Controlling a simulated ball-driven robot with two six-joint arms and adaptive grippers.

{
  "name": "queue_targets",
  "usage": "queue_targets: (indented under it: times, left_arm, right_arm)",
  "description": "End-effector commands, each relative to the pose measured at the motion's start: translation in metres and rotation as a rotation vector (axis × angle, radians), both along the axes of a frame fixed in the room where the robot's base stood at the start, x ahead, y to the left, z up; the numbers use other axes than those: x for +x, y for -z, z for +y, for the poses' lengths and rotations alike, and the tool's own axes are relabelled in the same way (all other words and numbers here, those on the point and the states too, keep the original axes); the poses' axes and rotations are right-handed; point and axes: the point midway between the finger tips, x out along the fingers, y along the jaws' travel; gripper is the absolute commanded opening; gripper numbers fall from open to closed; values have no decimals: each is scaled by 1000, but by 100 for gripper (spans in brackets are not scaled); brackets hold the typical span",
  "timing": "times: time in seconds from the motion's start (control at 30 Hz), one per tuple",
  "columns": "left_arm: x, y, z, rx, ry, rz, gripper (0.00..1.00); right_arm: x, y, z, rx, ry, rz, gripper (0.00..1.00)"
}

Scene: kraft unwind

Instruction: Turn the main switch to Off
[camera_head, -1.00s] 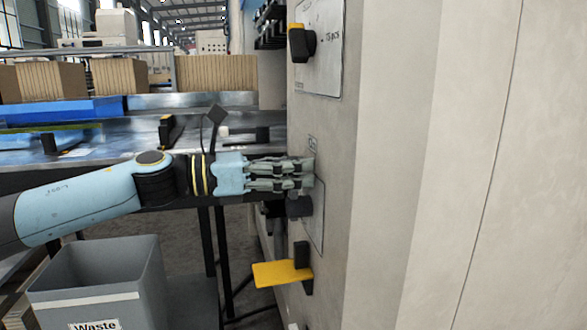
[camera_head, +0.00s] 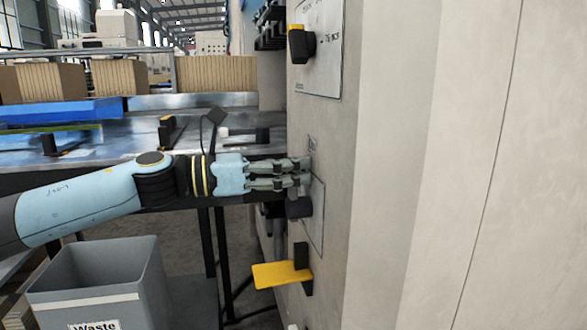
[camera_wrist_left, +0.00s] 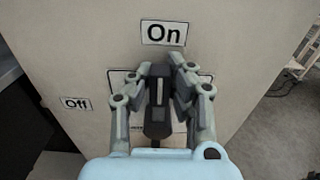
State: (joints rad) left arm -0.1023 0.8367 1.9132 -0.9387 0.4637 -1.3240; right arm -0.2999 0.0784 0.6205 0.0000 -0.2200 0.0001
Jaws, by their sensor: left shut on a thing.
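The main switch (camera_wrist_left: 158,100) is a dark knob with a pale line on its handle, on a light cabinet face. In the left wrist view its handle points up toward the "On" label (camera_wrist_left: 164,33). The "Off" label (camera_wrist_left: 76,104) is to the left. My left gripper (camera_wrist_left: 165,72) has a finger on each side of the handle and is shut on it. In the head view the left gripper (camera_head: 305,170) reaches the cabinet from the left, and a dark part of the switch (camera_head: 299,207) shows just below the fingers. My right gripper is not in view.
Another knob with a yellow top (camera_head: 301,43) is higher on the cabinet (camera_head: 390,170). A yellow lever (camera_head: 281,273) sticks out below the gripper. A grey waste bin (camera_head: 100,275) stands under my left arm. A metal table (camera_head: 90,150) is behind it.

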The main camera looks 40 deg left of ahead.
Motion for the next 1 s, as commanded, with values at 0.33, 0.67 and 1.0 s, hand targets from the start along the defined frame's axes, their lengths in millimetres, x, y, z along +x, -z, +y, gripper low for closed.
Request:
queue_targets:
  times: [0.33, 0.67, 1.0]
  left_arm:
    - [10, 1, 12, -154, -2, 130, 0]
    - [23, 9, 27, -391, -3, 331, 0]
    - [35, 24, 40, -638, -2, 543, 0]
  right_arm:
    - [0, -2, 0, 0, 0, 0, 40]
    - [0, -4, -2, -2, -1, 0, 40]
    - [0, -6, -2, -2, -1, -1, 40]
